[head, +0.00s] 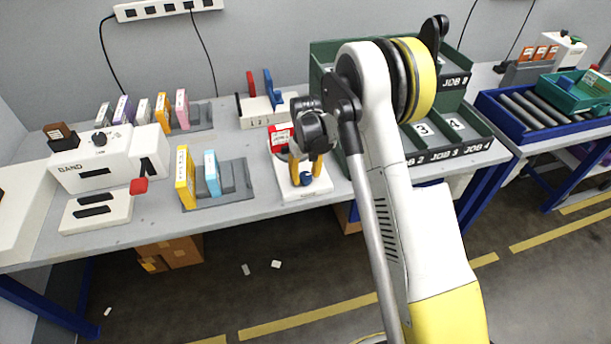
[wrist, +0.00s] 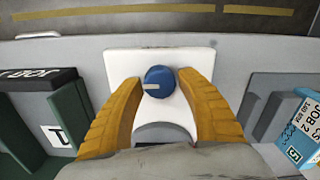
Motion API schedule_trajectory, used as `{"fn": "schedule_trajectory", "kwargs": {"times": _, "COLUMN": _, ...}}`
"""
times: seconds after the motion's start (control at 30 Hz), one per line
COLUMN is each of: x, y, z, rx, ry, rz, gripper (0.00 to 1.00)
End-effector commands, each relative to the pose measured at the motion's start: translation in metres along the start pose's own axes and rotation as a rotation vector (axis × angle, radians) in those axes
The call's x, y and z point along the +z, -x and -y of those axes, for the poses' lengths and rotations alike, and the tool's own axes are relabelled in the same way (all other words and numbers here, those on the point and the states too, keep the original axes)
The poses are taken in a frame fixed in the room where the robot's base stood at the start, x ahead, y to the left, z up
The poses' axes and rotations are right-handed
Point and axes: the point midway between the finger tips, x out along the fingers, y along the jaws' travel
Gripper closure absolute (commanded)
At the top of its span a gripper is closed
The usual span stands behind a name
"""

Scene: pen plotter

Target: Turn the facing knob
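A round blue knob (wrist: 160,82) with a pale marker line pointing left sits on a white panel (wrist: 194,62) in the wrist view. In the head view the blue knob (head: 306,178) shows low on the white device (head: 303,193) near the table's front edge. My gripper (wrist: 157,91) is open, with its two yellow fingers on either side of the knob and a gap on both sides. In the head view my gripper (head: 306,167) is over the device, partly hiding it. I cannot tell the fingertips' exact height relative to the knob.
A green sorting rack (head: 472,152) with job labels stands close on the right. A grey stand (head: 236,184) with a yellow box (head: 185,178) and a light blue box (head: 212,173) is to the left. A white BAND machine (head: 110,160) stands farther left.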

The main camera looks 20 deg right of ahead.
Motion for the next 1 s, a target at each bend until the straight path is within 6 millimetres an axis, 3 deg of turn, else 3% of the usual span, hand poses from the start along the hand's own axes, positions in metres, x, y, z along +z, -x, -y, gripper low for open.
{"fn": "schedule_trajectory", "kwargs": {"times": 0.43, "x": 0.0, "y": 0.008, "z": 0.0, "rx": 0.0, "ry": 0.001, "rz": 0.0, "gripper": 0.41}}
{"fn": "schedule_trajectory", "kwargs": {"times": 0.8, "x": 0.0, "y": 0.085, "z": 0.0, "rx": 0.0, "ry": 0.001, "rz": 0.0, "gripper": 0.41}}
{"fn": "schedule_trajectory", "kwargs": {"times": 1.0, "x": 0.0, "y": 0.113, "z": 0.0, "rx": 0.0, "ry": 0.001, "rz": 0.0, "gripper": 0.41}}
